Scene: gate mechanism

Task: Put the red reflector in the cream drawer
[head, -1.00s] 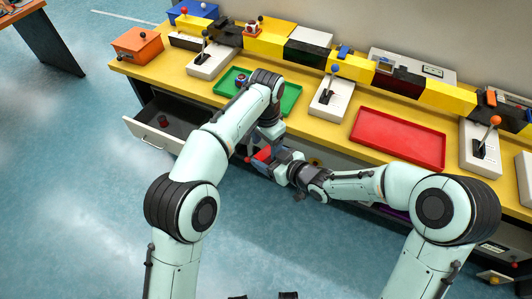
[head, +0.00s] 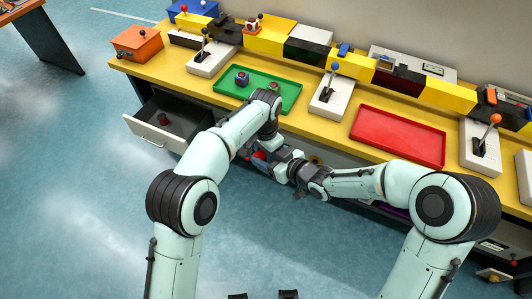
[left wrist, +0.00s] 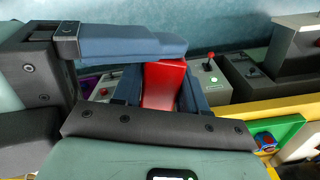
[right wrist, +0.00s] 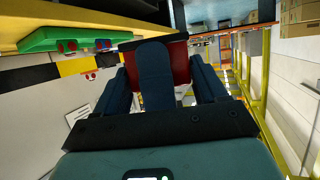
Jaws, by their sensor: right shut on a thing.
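The red reflector (head: 259,155) is held low in front of the bench. My right gripper (right wrist: 162,80) is shut on it. My left gripper (left wrist: 160,88) is at the same spot, with its open fingers on either side of the reflector; the two grippers cross there. The reflector's red side shows in the left wrist view (left wrist: 164,82); in the right wrist view a left finger covers part of it (right wrist: 181,62). The cream drawer (head: 150,136) stands pulled out at the bench's left end, with a small dark red thing (head: 163,119) inside.
The yellow bench carries a green tray (head: 284,101) with small blue and red pieces, a red tray (head: 398,138) and several lever boxes (head: 331,97). An orange box (head: 137,43) sits at the left end. The blue floor before the drawer is clear.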

